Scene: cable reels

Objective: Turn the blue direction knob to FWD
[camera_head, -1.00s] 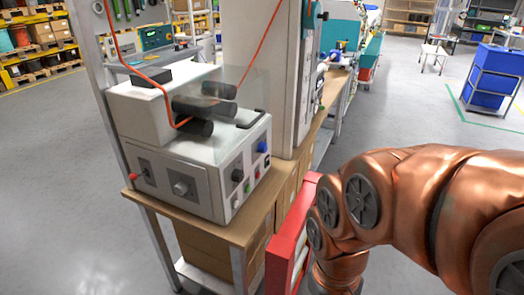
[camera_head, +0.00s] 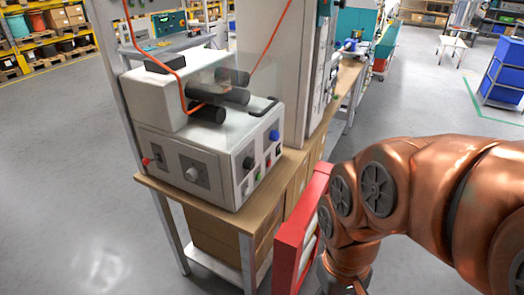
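A blue knob (camera_head: 274,135) is on the right-hand panel of a white machine (camera_head: 205,145), near the panel's upper right corner. Its pointer and any FWD lettering are too small to read. My copper-coloured arm comes in from the right and bends down at the lower right, well apart from the machine. My gripper is not clearly visible; the arm's end runs off the bottom edge.
The machine stands on a wooden-topped bench (camera_head: 232,222) with cardboard boxes below. A red frame (camera_head: 299,238) stands between the bench and my arm. An orange cable (camera_head: 169,66) runs into the machine's black rollers. Grey floor is open at the left.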

